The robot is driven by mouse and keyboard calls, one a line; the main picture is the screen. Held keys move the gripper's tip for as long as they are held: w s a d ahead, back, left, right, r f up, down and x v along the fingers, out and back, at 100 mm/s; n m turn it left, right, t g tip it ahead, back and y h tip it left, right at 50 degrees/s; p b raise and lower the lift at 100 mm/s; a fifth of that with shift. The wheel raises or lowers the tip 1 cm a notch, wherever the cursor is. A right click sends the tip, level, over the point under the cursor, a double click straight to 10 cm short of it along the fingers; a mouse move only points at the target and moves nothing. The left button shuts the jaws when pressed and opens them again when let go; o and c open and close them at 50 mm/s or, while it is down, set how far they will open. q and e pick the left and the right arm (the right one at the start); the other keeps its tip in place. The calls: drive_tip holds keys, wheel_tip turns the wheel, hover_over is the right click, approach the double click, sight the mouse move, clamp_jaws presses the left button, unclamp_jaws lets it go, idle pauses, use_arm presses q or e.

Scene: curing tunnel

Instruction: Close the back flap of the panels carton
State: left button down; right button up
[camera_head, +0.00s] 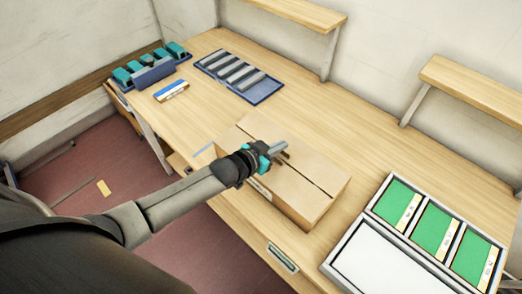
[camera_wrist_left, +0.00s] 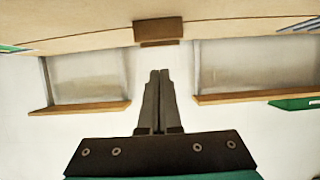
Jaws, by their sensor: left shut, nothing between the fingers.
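The panels carton (camera_head: 300,200) is a tan cardboard box on the wooden table, near its front edge. Its top shows two long panels with a seam between them. The back flap (camera_head: 308,160) looks flat or nearly flat; a slight tilt cannot be ruled out. My left gripper (camera_head: 281,149) is over the middle of the carton top, close to the seam, and partly hides it. Its fingers are shut and empty; they also show together in the left wrist view (camera_wrist_left: 158,75). Whether they touch the cardboard cannot be told. My right gripper is not in view.
A white-edged tray (camera_head: 352,283) with green panels stands right of the carton. Behind left are a blue tray (camera_head: 262,97) with grey bars, a blue-and-white box (camera_head: 171,91) and a blue rack with teal items (camera_head: 150,72). Raised shelves (camera_head: 476,88) line the wall. Table behind the carton is clear.

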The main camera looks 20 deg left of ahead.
use_arm(q)
wheel_tip(320, 180, up, 3)
drive_tip(key=shift+f+p, duration=0.2)
drive_tip(key=shift+p, duration=0.75)
drive_tip(key=shift+s+r, duration=0.25)
drive_tip(key=shift+s, duration=0.05)
drive_tip(key=f+v, duration=0.1)
drive_tip(key=v, duration=0.8)
drive_tip(key=shift+s+a+f, duration=0.2)
drive_tip(key=shift+s+f, duration=0.1)
drive_tip(key=shift+s, duration=0.15)
